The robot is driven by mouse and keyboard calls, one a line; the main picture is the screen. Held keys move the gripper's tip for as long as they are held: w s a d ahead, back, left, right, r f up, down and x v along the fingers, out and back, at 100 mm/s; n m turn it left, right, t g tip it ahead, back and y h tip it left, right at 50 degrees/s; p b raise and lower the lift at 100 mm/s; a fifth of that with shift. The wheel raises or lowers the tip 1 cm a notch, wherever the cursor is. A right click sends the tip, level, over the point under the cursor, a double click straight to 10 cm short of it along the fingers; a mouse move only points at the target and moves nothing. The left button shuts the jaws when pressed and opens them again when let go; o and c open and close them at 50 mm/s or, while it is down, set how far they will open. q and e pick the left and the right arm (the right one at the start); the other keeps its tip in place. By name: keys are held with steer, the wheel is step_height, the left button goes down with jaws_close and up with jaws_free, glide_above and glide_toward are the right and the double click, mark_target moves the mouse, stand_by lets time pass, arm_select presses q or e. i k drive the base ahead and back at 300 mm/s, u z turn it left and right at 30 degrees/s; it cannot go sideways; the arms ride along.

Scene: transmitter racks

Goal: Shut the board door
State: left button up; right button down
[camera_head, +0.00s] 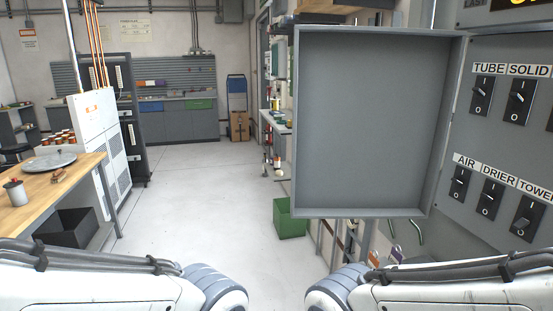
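The board door (372,125) is a shallow grey metal panel with a raised rim. It stands swung open, its hollow inner face towards me, joined along its right edge to the grey switch board (455,140). The board shows rocker switches under labels reading TUBE, SOLID, AIR, DRIER and TOWER. My left and right arms enter at the bottom corners, below the door. Only their upper links show. Both grippers are out of view, so nothing shows of what they hold.
A wooden table (40,198) with a round metal lid (55,162) stands at the left, beside a white cabinet (97,150). A green bin (290,220) sits on the floor left of the door's lower edge. The middle floor is clear back to a workbench (178,118).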

mark_target(372, 106)
steer(key=u, duration=0.75)
steer(key=i, duration=4.15)
steer(key=z, duration=4.05)
